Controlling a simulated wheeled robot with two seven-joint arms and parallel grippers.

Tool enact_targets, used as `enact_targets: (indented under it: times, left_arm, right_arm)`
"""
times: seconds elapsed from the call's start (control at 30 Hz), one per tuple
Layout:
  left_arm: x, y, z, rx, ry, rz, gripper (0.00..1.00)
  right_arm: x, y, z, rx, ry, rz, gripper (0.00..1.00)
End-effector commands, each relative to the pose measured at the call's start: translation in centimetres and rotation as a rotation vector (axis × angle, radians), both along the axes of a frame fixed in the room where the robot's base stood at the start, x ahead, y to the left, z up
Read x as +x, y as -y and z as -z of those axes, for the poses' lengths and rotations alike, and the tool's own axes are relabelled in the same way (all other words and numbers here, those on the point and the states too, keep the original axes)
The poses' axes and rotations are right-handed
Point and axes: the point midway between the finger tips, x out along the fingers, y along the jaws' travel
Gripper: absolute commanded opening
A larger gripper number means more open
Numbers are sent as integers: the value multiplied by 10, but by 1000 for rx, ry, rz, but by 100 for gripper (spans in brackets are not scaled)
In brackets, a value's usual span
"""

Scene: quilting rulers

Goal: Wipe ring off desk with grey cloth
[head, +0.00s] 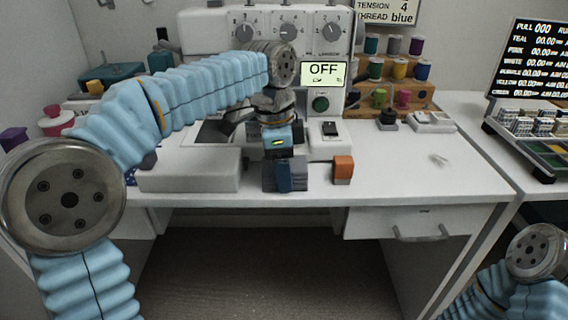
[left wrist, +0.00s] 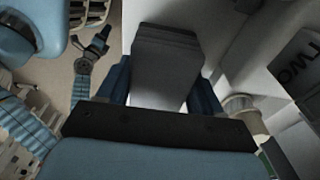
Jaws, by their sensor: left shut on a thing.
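My left gripper (head: 284,176) is low over the desk, in front of the sewing machine. It is shut on a grey folded piece, which I take to be the grey cloth (head: 299,174); its front finger hides part of it. The grey cloth also fills the space between the fingers in the left wrist view (left wrist: 165,62). Whether it touches the desk I cannot tell. A faint pale mark (head: 439,160), perhaps the ring, lies on the desk (head: 400,185) to the right. In the left wrist view, my right arm's end (left wrist: 95,48) appears small; its jaws are unclear.
The white sewing machine (head: 220,35) stands behind my left gripper. An orange and brown block (head: 343,169) stands just right of the cloth. Spools on a wooden rack (head: 412,92) stand at the back. The desk's right part is mostly clear.

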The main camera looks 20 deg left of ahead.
Motion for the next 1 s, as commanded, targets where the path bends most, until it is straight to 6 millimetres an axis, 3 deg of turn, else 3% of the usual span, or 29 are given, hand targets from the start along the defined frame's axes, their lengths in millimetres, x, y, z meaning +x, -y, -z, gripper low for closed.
enact_targets:
  times: [0.3, 0.77, 1.0]
  left_arm:
    - [-18, 5, -2, 0, 0, 2, 34]
    - [-18, 5, 0, 0, 0, 1, 34]
    - [-5, 2, 0, 0, -1, -1, 34]
  right_arm:
    - [0, 0, 0, 0, 0, 0, 43]
    - [0, 0, 1, 0, 0, 0, 43]
    - [0, 0, 1, 0, 0, 0, 43]
